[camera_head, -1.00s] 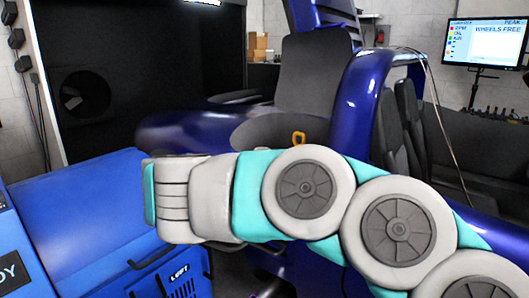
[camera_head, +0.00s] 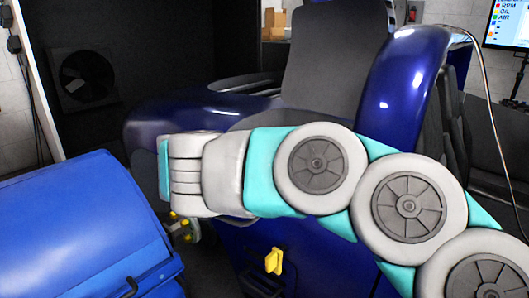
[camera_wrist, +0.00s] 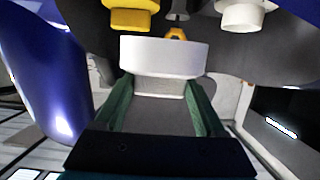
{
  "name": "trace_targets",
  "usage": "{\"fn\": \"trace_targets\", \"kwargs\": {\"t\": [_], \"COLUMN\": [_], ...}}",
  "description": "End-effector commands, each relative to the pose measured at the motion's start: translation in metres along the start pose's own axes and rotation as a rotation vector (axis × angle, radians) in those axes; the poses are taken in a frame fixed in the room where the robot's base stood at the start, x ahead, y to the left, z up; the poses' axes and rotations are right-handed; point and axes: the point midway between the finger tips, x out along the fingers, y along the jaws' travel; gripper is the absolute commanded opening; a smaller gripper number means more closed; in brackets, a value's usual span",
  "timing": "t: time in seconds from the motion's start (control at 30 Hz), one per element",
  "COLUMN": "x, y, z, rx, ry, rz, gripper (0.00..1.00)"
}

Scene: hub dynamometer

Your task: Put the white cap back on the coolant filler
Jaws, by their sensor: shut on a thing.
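In the wrist view my gripper (camera_wrist: 158,88) is shut on a broad white cap (camera_wrist: 165,57), which sits between the ends of its two green fingers. A pale narrower part of the cap shows between the fingers. Beyond the cap, at the top of the view, are a yellow fitting (camera_wrist: 130,14) to the left and a white round fitting (camera_wrist: 243,14) to the right. I cannot tell for sure which is the coolant filler. The cap appears apart from the white fitting. In the head view my arm hides the gripper's fingers and the cap.
The dark blue vehicle (camera_head: 400,75) with a grey seat (camera_head: 335,65) is close ahead. A blue cabinet (camera_head: 85,225) stands at left. Small yellow parts (camera_head: 180,222) show below my wrist, and a yellow handle (camera_head: 274,261) is on the vehicle's lower front.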

Motion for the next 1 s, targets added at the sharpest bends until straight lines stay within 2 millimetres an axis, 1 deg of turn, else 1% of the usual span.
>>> {"fn": "trace_targets", "kwargs": {"t": [0.3, 0.6, 0.8, 1.0], "x": [0.031, 0.056, 0.071, 0.077], "y": [-0.048, -0.090, -0.112, -0.122], "z": [-0.003, -0.006, -0.007, -0.009], "rx": [-0.001, 0.000, -0.002, 0.000], "ry": [0.001, 0.001, 0.000, 0.000], "rz": [0.003, 0.001, 0.001, 0.001], "gripper": [0.16, 0.16, 0.16, 0.16]}}
